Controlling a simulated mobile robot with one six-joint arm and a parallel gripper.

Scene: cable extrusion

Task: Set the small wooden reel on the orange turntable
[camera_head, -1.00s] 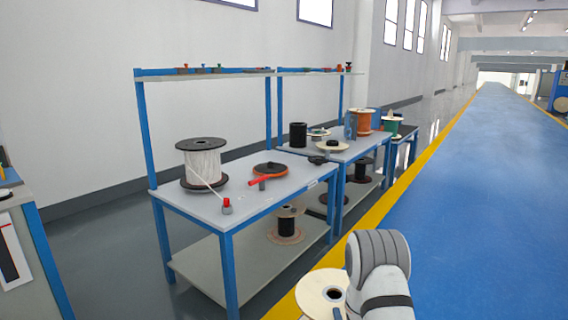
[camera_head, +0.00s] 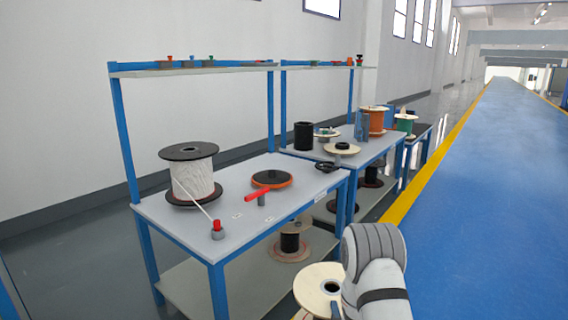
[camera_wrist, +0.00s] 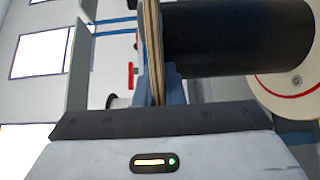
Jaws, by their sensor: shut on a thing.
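The small wooden reel (camera_head: 316,287) has pale round flanges and shows at the bottom of the head view, in front of the workbench and partly behind my arm. In the wrist view its dark winding (camera_wrist: 235,40) lies sideways between two flanges. My gripper (camera_wrist: 156,80) is shut on the edge of the near flange, which stands edge-on between the fingers. The orange turntable (camera_head: 284,184) has a dark top and a red handle. It sits on the near workbench, apart from the reel, and its top looks empty.
A reel (camera_head: 290,243) stands on the lower shelf. A blue floor aisle (camera_head: 480,220) is clear at right.

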